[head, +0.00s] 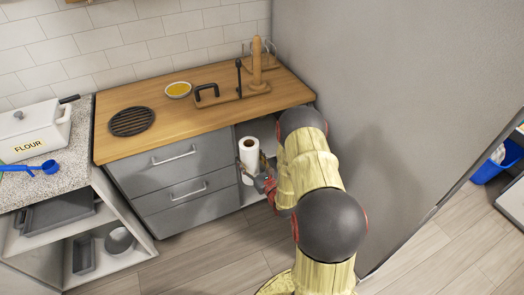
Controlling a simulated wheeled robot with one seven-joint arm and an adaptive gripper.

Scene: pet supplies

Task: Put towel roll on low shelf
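The white towel roll (249,153) stands upright, its brown core showing on top, at the open shelf bay right of the grey drawers. My gripper (254,178) is low at the roll's front right side, with dark finger parts close around its lower half. I cannot tell whether the fingers press on it. The roll's base is partly hidden by the gripper. A low shelf (250,194) shows as a pale surface in the bay below the roll. My arm hides the bay's right part.
Grey drawers (185,175) border the bay on the left. A tall grey panel (400,80) stands on the right. The wood floor in front is clear.

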